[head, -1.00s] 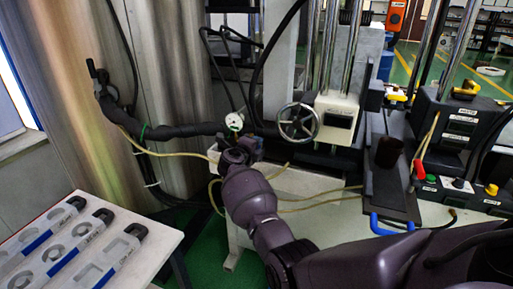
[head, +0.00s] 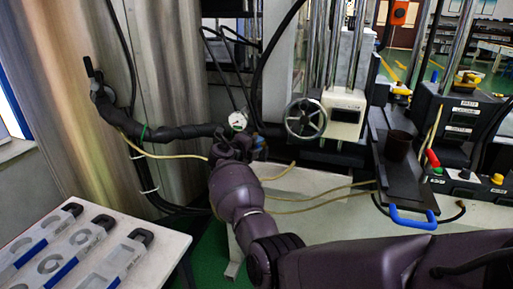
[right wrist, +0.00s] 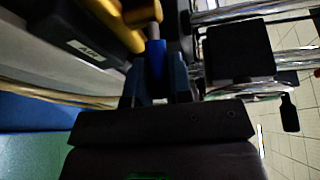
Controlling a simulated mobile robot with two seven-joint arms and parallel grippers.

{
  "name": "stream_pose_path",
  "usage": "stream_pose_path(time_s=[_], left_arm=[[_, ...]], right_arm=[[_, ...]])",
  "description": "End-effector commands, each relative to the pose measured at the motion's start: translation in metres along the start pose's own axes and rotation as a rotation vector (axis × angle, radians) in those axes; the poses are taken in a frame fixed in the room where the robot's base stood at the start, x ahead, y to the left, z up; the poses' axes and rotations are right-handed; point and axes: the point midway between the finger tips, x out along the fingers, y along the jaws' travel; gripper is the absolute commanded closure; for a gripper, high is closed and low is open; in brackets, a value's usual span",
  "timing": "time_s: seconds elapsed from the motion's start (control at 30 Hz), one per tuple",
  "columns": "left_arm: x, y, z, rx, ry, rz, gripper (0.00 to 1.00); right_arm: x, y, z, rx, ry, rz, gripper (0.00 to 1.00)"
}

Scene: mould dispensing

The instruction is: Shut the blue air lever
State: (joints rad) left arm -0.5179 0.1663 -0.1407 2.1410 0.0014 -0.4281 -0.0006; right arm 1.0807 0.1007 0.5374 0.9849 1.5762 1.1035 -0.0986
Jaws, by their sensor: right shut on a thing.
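The blue air lever (right wrist: 155,57) stands between the two fingers of my right gripper (right wrist: 154,82) in the right wrist view. The fingers are shut on it, one on each side. A label reading AIR (right wrist: 88,49) appears upside down beside it. In the head view my right gripper (head: 236,148) is just below a white round gauge (head: 238,121). A small blue patch (head: 260,142) shows right of the gripper; the rest of the lever is hidden there, and its exact angle is unclear. My left gripper is out of view.
A black hose (head: 170,132) runs left from the gauge area. A handwheel (head: 305,118) and a press stand to the right. Yellow tubes (head: 320,190) cross the pale bench. A white table (head: 150,262) with moulds is at lower left. Yellow parts (right wrist: 112,20) are close by the lever.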

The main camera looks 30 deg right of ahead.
Motion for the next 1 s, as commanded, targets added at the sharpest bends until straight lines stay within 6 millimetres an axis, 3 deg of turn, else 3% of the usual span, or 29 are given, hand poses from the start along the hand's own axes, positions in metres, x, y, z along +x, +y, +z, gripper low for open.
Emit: stream_pose_path(time_s=[0.6, 1.0], left_arm=[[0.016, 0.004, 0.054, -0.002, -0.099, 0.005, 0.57], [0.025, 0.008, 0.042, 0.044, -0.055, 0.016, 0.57]], right_arm=[[-0.009, 0.011, 0.015, 0.036, 0.288, -0.042, 1.0], [-0.013, 0.004, 0.022, 0.059, 0.406, -0.06, 1.0]])
